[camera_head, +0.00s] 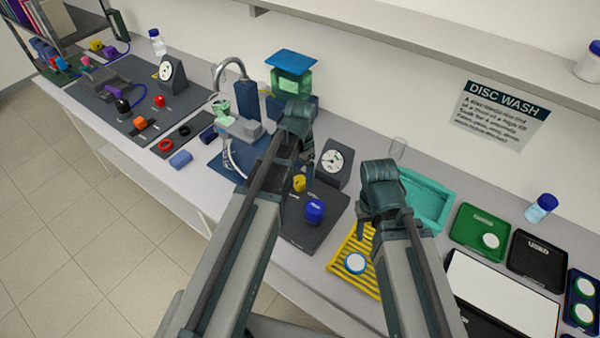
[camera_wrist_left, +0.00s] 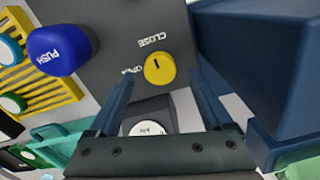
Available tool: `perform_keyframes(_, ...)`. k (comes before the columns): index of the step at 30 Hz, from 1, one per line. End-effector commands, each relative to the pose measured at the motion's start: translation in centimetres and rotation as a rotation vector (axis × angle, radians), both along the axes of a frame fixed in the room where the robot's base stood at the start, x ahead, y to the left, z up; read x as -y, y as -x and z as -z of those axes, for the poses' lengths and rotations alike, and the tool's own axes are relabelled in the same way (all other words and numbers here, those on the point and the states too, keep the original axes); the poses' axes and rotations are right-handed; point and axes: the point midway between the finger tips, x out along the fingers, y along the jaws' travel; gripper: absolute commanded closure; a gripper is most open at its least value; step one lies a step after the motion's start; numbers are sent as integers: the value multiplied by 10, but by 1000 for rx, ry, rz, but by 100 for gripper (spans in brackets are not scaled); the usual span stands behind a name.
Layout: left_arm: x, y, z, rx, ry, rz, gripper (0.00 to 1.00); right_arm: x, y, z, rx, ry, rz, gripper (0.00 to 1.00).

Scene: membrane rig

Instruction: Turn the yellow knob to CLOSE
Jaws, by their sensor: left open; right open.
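The yellow knob (camera_head: 299,183) sits on a dark panel (camera_head: 325,228) in front of a gauge. In the left wrist view the yellow knob (camera_wrist_left: 159,70) lies between the two fingers of my open left gripper (camera_wrist_left: 160,82); I cannot tell whether they touch it. Its short black mark points up and slightly left in that view, roughly towards the word CLOSE (camera_wrist_left: 153,40). The word OPEN (camera_wrist_left: 131,70) is left of the knob. In the head view my left gripper (camera_head: 306,160) is partly hidden by its arm. My right gripper (camera_head: 374,222) is open above the yellow rack.
A blue PUSH knob (camera_head: 315,211) stands beside the yellow one. The gauge (camera_head: 335,162) is behind them. A yellow slatted rack (camera_head: 345,258) and a teal tray (camera_head: 428,200) lie to the right. A blue block (camera_wrist_left: 255,55) stands close to my left gripper.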

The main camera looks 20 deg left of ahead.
Motion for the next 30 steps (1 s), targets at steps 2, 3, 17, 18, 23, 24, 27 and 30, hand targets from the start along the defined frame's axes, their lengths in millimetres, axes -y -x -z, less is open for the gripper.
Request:
perform_keyframes(2,0,0,-18,0,0,0,17,0,0,-18,0,0,0,50)
perform_keyframes(3,0,0,-24,0,0,0,17,0,0,-24,0,0,0,50)
perform_keyframes(17,0,0,-93,0,0,1,17,0,0,-93,1,-2,14,50)
perform_keyframes(18,0,0,-98,0,0,1,17,0,0,-98,1,-2,15,50)
perform_keyframes(23,0,0,-113,0,0,1,17,0,0,-113,0,-2,13,50)
perform_keyframes(24,0,0,-115,0,0,1,17,0,0,-115,0,-2,13,50)
perform_keyframes(27,0,0,-116,0,0,1,17,0,0,-116,0,-2,13,50)
perform_keyframes(30,0,0,-115,0,0,1,17,0,0,-115,0,-2,13,50)
